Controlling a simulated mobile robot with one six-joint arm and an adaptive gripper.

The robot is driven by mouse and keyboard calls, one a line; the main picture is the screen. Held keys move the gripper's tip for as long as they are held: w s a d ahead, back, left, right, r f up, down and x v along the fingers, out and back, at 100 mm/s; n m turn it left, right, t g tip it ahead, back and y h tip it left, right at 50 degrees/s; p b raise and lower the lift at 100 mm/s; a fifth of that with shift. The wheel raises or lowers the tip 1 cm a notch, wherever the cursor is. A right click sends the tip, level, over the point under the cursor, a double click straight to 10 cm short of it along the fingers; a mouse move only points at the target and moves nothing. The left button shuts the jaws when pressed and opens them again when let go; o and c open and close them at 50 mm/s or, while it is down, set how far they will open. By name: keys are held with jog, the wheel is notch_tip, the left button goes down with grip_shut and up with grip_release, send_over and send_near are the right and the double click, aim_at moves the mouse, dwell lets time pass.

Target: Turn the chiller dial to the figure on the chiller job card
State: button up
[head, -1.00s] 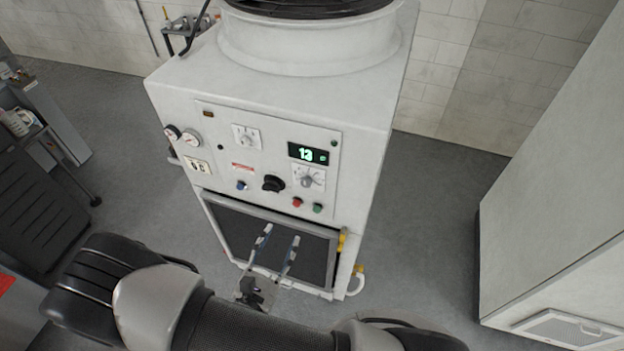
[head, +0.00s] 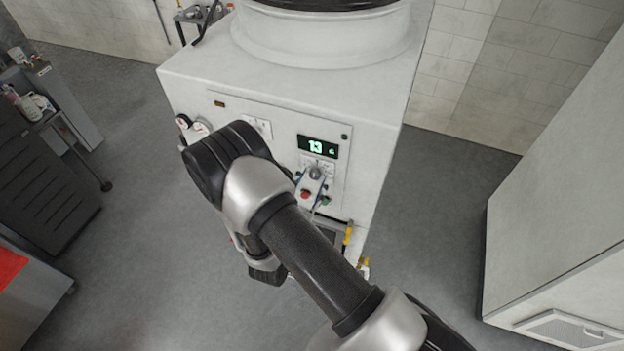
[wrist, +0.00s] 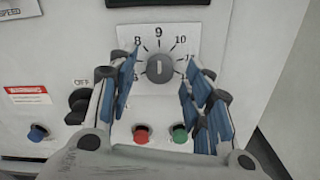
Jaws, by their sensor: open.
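The chiller (head: 378,105) is a white cabinet with a control panel. Its grey dial (wrist: 159,68) sits on a white scale plate below the display, with 8, 9 and 10 legible. The white mark on the dial stands upright, toward the 9. The display (head: 317,146) glows green and reads 13. My gripper (wrist: 160,77) is open, its blue-padded fingers to the left and right of the dial; I cannot tell whether they touch it. In the head view my arm hides the panel's left and lower parts. I see no card that I can identify as the job card.
A red button (wrist: 141,133) and a green button (wrist: 180,134) sit just below the dial, between the fingers. A black OFF switch (wrist: 80,103) and a blue button (wrist: 37,132) lie to the left. A large pale cabinet (head: 555,200) stands at the right, with open floor between.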

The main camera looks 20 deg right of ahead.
jog(key=shift+w+d, duration=0.3)
jog(key=shift+w, duration=0.1)
jog(key=c, duration=1.1)
